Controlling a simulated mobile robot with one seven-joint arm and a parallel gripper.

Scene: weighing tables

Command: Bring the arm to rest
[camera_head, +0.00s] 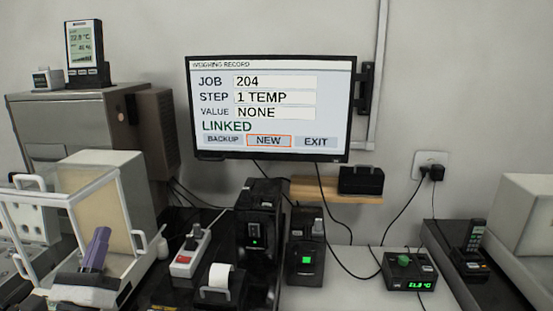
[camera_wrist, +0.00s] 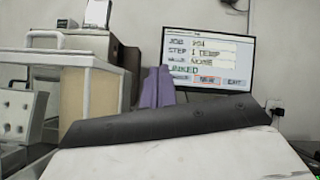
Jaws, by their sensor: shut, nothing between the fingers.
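My gripper (camera_head: 102,234) is at the lower left of the head view, in front of the clear-sided weighing cabinet (camera_head: 140,205). Its purple fingers point up, are closed together and hold nothing. In the wrist view the fingers (camera_wrist: 159,73) rise behind my dark wrist edge, with the cabinet (camera_wrist: 97,90) to their left and the monitor (camera_wrist: 210,55) behind to the right. The rest of my arm is mostly out of the head view. The monitor reads JOB 204, STEP 1 TEMP, VALUE NONE, LINKED; NEW is outlined in orange.
A power strip (camera_head: 190,252), two black devices (camera_head: 262,222) (camera_head: 305,252) and a small box with a green display (camera_head: 409,270) stand on the tables. Cables run between them. A handset (camera_head: 473,236) stands at the right.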

